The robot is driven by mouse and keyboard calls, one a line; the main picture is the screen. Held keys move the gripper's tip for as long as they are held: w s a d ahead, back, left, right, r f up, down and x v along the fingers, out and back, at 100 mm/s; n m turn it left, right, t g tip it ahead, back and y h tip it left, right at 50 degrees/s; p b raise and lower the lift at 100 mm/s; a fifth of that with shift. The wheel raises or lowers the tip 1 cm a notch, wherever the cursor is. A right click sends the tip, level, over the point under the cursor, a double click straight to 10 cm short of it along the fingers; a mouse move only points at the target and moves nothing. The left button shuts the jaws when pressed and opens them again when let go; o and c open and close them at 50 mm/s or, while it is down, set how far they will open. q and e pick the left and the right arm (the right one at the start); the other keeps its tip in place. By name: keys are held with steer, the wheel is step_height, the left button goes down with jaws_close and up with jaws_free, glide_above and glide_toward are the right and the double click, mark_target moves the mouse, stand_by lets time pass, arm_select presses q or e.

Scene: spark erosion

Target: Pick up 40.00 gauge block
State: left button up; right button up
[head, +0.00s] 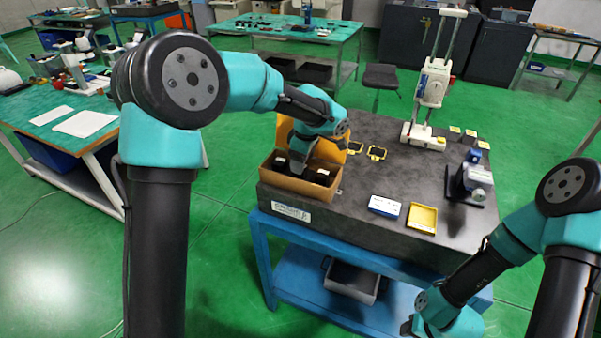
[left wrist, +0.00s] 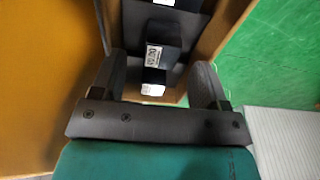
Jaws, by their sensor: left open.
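A wooden box (head: 293,186) with its lid open stands at the left corner of the dark stone plate. My left gripper (head: 299,164) points down into it and hides part of its inside. In the left wrist view, my left gripper (left wrist: 155,88) is open, with a finger at each side of a dark block (left wrist: 165,36). The block has a small white label, too small to read surely, and a bright end near the gripper. I cannot tell whether the fingers touch it. My right gripper (head: 412,327) is at the bottom edge, partly cut off; its fingers are unclear.
On the stone plate (head: 340,215) are a blue-white case (head: 384,206), a yellow tray (head: 423,217), a grey instrument (head: 473,182) and a tall white height gauge (head: 431,90). Small yellow-framed pieces (head: 377,153) lie behind the box. The plate's middle is clear.

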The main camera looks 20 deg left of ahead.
arm_select(q)
steer(key=shift+a+f, duration=0.15)
steer(key=shift+f, duration=0.8)
steer(key=shift+a+f, duration=0.15)
steer(key=shift+f, duration=0.75)
steer(key=shift+c, duration=0.4)
steer(key=c, duration=1.2)
